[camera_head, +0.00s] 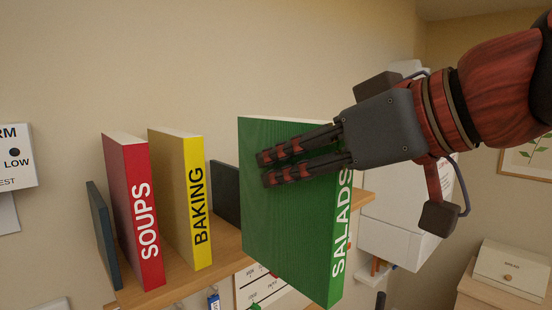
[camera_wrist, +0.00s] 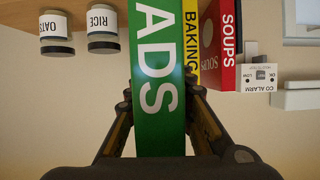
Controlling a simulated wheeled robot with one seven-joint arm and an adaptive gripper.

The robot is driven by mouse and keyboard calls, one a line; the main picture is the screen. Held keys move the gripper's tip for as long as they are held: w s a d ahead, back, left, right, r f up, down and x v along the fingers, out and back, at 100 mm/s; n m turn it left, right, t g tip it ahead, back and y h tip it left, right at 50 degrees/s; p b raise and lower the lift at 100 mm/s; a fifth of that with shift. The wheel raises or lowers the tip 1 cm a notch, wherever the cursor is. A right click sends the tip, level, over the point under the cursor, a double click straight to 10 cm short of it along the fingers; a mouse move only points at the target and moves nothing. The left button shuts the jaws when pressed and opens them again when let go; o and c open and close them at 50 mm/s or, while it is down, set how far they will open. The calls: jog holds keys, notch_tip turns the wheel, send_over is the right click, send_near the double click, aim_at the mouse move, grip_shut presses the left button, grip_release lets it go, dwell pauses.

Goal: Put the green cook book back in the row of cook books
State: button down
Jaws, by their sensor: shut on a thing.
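The green cook book (camera_head: 285,215), marked SALADS on its spine, is upright in my gripper (camera_head: 262,168). One pair of dark fingers lies against its broad face in the head view. In the wrist view the green book (camera_wrist: 158,70) stands between the two fingers (camera_wrist: 160,105). It is in front of the wooden shelf (camera_head: 190,275), whose part behind it is hidden. The red SOUPS book (camera_head: 135,215) and yellow BAKING book (camera_head: 182,200) stand on the shelf to its left. Both also show in the wrist view, red (camera_wrist: 218,50) and yellow (camera_wrist: 191,35).
Dark upright panels stand left of the red book (camera_head: 103,235) and right of the yellow book (camera_head: 226,190). Between the right panel and the green book there is little visible room. Jars marked OATS (camera_wrist: 56,33) and RICE (camera_wrist: 102,28) and a CO alarm (camera_wrist: 262,77) show in the wrist view.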

jog(key=w+a+f+p, duration=0.2)
jog(key=w+a+p, duration=0.7)
jog(key=w, duration=0.7)
jog(key=a, duration=0.3)
jog(key=shift+w+a+f, duration=0.15)
jog(key=shift+w+a, duration=0.1)
dwell(1.2)
dwell(0.3)
jog(key=c, duration=1.5)
grip_release()
jog(key=shift+f, duration=0.1)
jog(key=shift+o, duration=0.2)
jog(key=shift+f, duration=0.1)
